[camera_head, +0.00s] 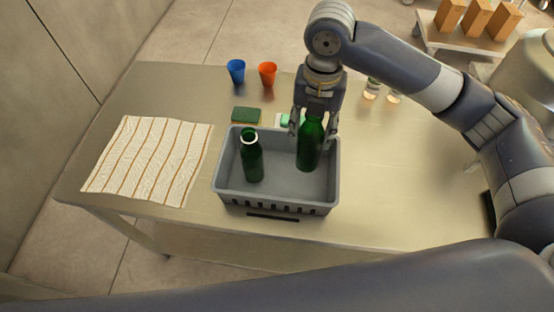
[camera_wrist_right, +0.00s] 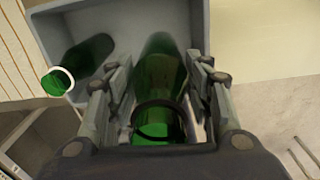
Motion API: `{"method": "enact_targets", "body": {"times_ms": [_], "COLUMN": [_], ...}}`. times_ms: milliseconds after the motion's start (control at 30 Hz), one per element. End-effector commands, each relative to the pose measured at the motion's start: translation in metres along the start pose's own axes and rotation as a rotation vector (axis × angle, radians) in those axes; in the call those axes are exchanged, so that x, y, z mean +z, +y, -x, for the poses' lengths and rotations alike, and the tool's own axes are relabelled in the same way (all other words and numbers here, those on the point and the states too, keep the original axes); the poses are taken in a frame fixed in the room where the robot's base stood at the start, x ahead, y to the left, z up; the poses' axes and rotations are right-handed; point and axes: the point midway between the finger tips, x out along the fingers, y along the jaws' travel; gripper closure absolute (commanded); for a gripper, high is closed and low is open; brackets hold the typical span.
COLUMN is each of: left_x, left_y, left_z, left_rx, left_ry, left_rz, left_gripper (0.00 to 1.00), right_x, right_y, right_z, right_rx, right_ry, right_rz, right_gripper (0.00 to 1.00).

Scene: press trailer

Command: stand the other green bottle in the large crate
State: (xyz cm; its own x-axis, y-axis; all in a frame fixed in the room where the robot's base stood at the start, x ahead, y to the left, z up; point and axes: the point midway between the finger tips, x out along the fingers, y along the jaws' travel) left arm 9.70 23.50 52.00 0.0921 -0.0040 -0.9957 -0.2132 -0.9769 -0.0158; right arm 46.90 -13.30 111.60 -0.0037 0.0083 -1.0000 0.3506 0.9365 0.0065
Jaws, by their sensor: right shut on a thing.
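A grey crate (camera_head: 229,189) stands near the table's front edge. One green bottle (camera_head: 252,160) with a white ring at its mouth stands upright in its left part; it also shows in the right wrist view (camera_wrist_right: 80,62). My right gripper (camera_head: 314,132) is shut on the other green bottle (camera_head: 309,150), which is upright at the crate's right part. In the right wrist view this bottle (camera_wrist_right: 160,85) lies between the two fingers. I cannot tell whether its base touches the crate floor. My left gripper is not in view.
A striped cloth (camera_head: 150,158) lies left of the crate. A green sponge (camera_head: 246,115), a blue cup (camera_head: 236,72) and an orange cup (camera_head: 268,74) are behind it. Two small glass items (camera_head: 372,88) stand to the right. The table's right part is clear.

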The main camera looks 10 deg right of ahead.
Motion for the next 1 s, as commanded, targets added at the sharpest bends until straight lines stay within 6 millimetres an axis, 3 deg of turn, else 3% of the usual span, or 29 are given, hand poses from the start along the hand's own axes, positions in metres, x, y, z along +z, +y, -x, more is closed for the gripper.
{"method": "enact_targets", "body": {"times_ms": [233,500,600,800,1000], "left_x": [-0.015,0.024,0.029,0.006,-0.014], "left_y": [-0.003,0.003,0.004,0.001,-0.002], "left_z": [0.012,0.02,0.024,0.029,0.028], "left_rx": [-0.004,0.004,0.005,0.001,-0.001], "left_ry": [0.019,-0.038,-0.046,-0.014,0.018], "left_rz": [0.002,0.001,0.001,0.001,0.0], "left_gripper": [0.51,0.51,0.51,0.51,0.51], "right_x": [-0.001,0.0,-0.001,-0.001,0.0], "right_y": [-0.001,-0.001,-0.002,-0.001,-0.001], "right_z": [-0.035,-0.065,-0.076,-0.099,-0.1], "right_rx": [-0.003,-0.001,-0.002,0.0,0.0], "right_ry": [0.005,0.001,0.003,0.001,-0.001], "right_rz": [-0.001,0.0,0.0,0.001,0.002], "right_gripper": [0.85,0.85,0.85,0.85,0.85]}}
